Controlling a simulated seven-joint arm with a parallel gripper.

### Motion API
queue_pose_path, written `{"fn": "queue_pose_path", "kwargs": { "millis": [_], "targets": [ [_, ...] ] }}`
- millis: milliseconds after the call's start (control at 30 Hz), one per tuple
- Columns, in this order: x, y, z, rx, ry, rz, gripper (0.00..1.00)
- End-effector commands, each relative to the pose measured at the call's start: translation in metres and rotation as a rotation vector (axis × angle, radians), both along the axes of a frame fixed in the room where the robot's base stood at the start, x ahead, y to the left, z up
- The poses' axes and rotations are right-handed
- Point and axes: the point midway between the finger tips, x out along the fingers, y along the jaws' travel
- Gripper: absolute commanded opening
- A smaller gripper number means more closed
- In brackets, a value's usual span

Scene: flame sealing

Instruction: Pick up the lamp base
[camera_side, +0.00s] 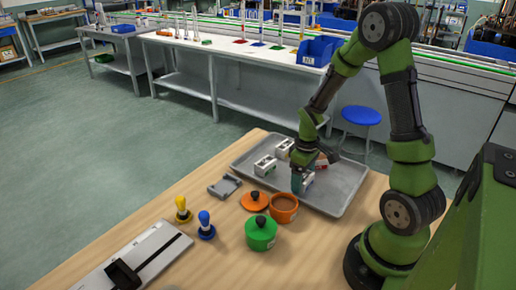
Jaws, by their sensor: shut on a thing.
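My gripper (300,186) points down at the front part of the grey metal tray (349,184), just behind the orange pot. It is shut on a small white and teal piece (309,181), mostly hidden by the fingers. I cannot tell for sure whether this piece is the lamp base, or whether it is clear of the tray. Other small white pieces stand in the tray, one at the left (265,165) and one farther back (285,148).
On the wooden table stand an open orange pot (284,209), an orange lid (254,201), a green lidded pot (261,236), a yellow-handled stamp (183,211), a blue-handled stamp (206,227), a grey holder (224,187) and a white device (135,262). The tray's right side is clear.

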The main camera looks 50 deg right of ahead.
Motion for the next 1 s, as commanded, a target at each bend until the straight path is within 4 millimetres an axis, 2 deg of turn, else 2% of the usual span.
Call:
{"fn": "queue_pose_path", "kwargs": {
  "millis": [167,533,633,733,867,1000],
  "targets": [
    [0.001,0.0,0.008,-0.001,-0.003,-0.001,0.46],
    [0.001,-0.001,0.078,-0.004,-0.006,0.0,0.46],
    [0.002,0.001,0.09,-0.002,-0.003,0.007,0.46],
    [0.006,0.012,0.091,0.0,0.001,0.044,0.46],
    [0.041,0.035,0.083,0.001,0.002,0.13,0.46],
    [0.094,0.071,0.074,0.0,0.001,0.172,0.46]
  ]
}}
